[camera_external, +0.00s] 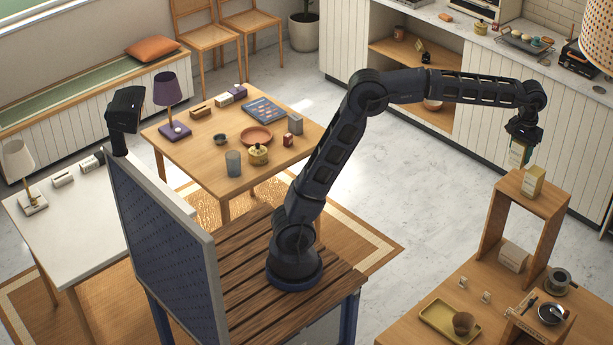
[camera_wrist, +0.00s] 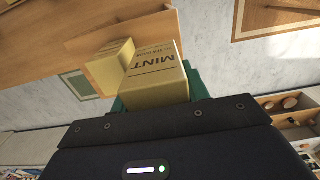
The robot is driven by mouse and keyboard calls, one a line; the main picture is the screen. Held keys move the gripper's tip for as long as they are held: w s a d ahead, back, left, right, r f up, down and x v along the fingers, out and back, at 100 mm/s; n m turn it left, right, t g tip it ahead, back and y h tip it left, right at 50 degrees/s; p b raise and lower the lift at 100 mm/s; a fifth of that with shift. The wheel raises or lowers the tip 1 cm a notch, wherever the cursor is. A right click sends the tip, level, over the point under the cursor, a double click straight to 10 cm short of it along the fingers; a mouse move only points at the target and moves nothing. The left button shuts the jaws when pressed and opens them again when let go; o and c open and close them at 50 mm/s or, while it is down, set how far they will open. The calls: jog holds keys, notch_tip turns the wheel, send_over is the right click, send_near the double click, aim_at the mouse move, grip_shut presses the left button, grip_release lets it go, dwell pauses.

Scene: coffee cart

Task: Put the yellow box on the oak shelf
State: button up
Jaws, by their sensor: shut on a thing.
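My gripper (camera_external: 519,148) is shut on a yellow box (camera_wrist: 156,77) marked MINT. In the wrist view the box sits between green finger pads. The oak shelf (camera_external: 552,203) is a raised wooden stand on the counter at the right. A second yellow box (camera_external: 532,180) stands upright on the shelf, close to the held one. It also shows in the wrist view (camera_wrist: 108,68), left of the held box.
A pale box (camera_external: 513,256) lies under the shelf. The right part of the shelf top is clear.

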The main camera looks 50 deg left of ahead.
jog(key=shift+f, duration=3.75)
jog(key=shift+f, duration=0.15)
jog(key=o, duration=0.7)
